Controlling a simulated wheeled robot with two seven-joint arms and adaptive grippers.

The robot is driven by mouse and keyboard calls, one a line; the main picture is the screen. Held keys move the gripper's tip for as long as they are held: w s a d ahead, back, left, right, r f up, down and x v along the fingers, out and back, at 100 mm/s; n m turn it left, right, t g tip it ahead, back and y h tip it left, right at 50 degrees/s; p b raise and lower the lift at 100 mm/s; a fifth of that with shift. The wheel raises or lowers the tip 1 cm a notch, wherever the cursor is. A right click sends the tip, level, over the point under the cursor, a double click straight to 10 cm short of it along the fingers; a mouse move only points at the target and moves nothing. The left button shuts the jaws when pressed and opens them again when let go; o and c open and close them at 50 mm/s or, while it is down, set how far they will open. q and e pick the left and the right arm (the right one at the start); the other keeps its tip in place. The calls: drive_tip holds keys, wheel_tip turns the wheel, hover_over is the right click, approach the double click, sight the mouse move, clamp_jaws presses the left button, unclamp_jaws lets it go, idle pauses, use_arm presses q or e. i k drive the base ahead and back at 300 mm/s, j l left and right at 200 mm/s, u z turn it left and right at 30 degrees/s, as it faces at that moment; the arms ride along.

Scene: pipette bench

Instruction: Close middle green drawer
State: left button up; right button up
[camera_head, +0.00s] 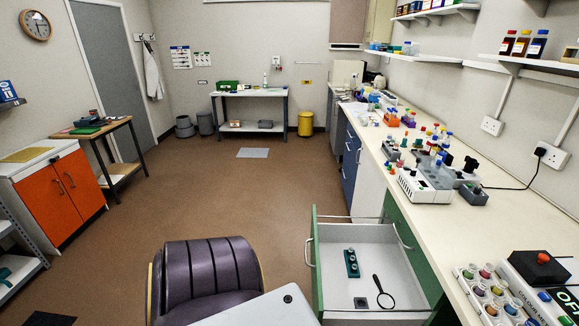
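A green-fronted drawer (315,272) stands pulled out from under the bench at the lower right, extending left into the room. Its pale handle (308,252) is on the left, outer face. Inside lie a green rack with small vials (352,263), a black magnifying glass (384,293) and a small dark square item (361,302). The lower part of the drawer is cut off by the picture edge, and whether other drawers lie above or below it is not clear. Neither of my grippers shows in the head view.
A dark purple chair (207,272) stands left of the drawer. The long bench top (480,225) carries tube racks and devices. A green cabinet panel (405,238) is behind the drawer. Brown floor (225,195) is free in the middle; an orange cabinet (48,205) is at left.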

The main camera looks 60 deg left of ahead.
sight(378, 248)
drive_tip(key=j+u, duration=0.15)
drive_tip(key=u, duration=0.25)
drive_tip(key=k+j+u, duration=0.1)
drive_tip(key=u, duration=0.3)
drive_tip(key=j+u, duration=0.35)
drive_tip(key=u, duration=0.4)
